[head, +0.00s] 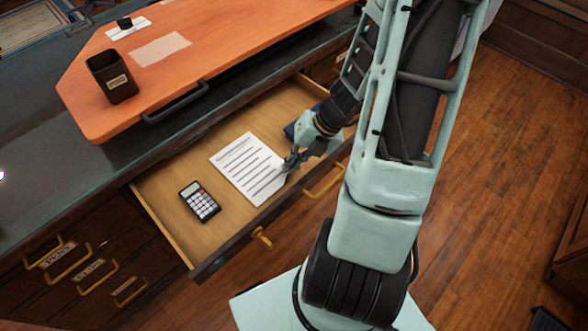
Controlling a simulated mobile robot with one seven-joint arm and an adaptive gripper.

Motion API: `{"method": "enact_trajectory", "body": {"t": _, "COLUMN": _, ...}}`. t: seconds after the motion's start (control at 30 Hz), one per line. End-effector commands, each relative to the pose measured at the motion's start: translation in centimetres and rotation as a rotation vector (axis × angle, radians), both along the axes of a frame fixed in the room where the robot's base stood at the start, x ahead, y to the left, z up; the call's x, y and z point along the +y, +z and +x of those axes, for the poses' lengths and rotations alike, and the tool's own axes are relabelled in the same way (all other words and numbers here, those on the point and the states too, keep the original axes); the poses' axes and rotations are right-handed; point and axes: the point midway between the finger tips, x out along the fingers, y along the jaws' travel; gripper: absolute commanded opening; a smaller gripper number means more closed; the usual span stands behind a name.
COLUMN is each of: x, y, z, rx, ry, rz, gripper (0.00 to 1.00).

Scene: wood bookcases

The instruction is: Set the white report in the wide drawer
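The white report (245,166), a sheet with dark lines of print, is in the open wide drawer (165,190). It looks flat over the drawer's light wood bottom, between a calculator and a dark blue item. My gripper (288,170) is at the report's right edge, low inside the drawer. Its fingers are small and dark here, and I cannot tell whether they pinch the paper or are apart from it.
A calculator (199,202) lies left of the report. A dark blue item (295,129) is partly hidden behind my gripper. An orange board (220,50) with a black cup (111,77) overhangs the drawer's back. Labelled drawers (80,275) are shut at lower left.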

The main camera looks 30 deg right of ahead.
Motion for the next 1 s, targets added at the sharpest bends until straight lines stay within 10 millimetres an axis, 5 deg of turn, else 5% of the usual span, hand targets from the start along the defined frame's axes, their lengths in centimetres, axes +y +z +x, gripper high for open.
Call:
{"method": "enact_trajectory", "body": {"t": 0.23, "x": 0.1, "y": -0.2, "z": 0.0, "rx": 0.000, "ry": -0.001, "rz": -0.001, "gripper": 0.00}}
{"method": "enact_trajectory", "body": {"t": 0.37, "x": 0.1, "y": -0.2, "z": 0.0, "rx": 0.000, "ry": -0.001, "rz": 0.000, "gripper": 0.12}}
{"method": "enact_trajectory", "body": {"t": 0.67, "x": 0.0, "y": 0.1, "z": 0.0, "rx": 0.000, "ry": -0.001, "rz": -0.001, "gripper": 0.12}}
{"method": "enact_trajectory", "body": {"t": 1.0, "x": -2.4, "y": 5.7, "z": -1.1, "rx": -0.003, "ry": -0.001, "rz": -0.004, "gripper": 0.12}}
